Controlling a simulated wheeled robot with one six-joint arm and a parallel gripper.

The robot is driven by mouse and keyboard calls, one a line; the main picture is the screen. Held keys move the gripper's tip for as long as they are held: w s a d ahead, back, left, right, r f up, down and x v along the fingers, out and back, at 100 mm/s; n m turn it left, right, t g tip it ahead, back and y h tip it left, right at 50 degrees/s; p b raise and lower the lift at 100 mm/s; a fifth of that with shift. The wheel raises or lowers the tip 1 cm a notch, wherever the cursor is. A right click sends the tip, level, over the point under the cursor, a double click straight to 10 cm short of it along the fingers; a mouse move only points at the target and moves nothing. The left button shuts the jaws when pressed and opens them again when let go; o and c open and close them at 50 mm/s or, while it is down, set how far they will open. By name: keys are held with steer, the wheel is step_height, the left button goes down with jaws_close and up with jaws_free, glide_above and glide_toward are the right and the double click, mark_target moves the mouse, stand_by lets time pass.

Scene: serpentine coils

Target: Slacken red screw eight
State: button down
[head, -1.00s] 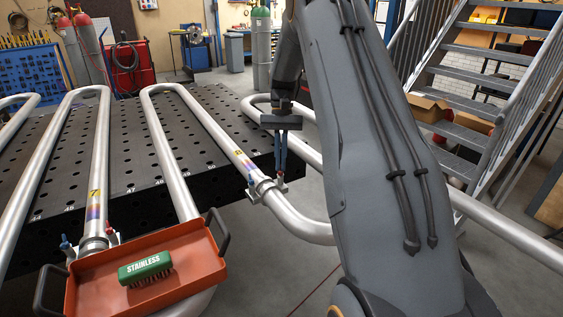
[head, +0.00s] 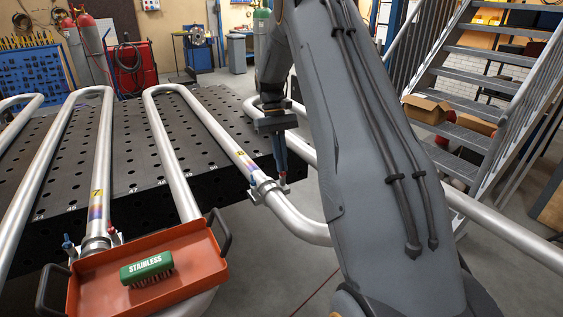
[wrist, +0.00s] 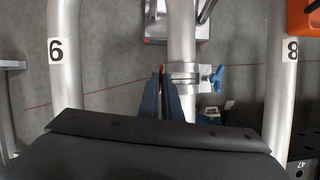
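The red screw (head: 283,179) sits on the right side of the clamp (head: 265,189) on the tube marked 8. In the wrist view a sliver of the red screw (wrist: 161,69) shows at my fingertips. The clamp (wrist: 182,80) wraps the middle tube there, with a blue screw (wrist: 215,78) on its other side. My gripper (head: 281,172) points down onto the red screw. In the wrist view my gripper (wrist: 161,78) has its blue fingers close together around the screw, hiding most of it.
Another clamp (head: 97,246) with red and blue screws holds tube 7. An orange tray (head: 205,270) with a green STAINLESS brush (head: 146,268) stands in front. The perforated black table (head: 130,150) lies under the coils. Metal stairs (head: 480,100) rise at the right.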

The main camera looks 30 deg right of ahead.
steer(key=shift+s+f, duration=0.15)
steer(key=shift+f, duration=0.4)
steer(key=c, duration=2.1)
jaws_free()
steer(key=shift+o, duration=0.6)
steer(key=b+v, duration=0.2)
steer(key=v, duration=0.6)
steer(key=s+a+f+t, duration=0.1)
steer(key=s+a+f, duration=0.1)
steer(key=s+a, duration=0.4)
steer(key=s+a+f+n+t, duration=0.1)
steer(key=s+a+f+t, duration=0.1)
steer(key=s+a, duration=0.4)
steer(key=s+a+f+t, duration=0.2)
steer(key=s+a+f, duration=0.2)
steer(key=s, duration=1)
steer(key=shift+s+a+f+h, duration=0.2)
steer(key=shift+a+h, duration=0.1)
steer(key=shift+a, duration=0.6)
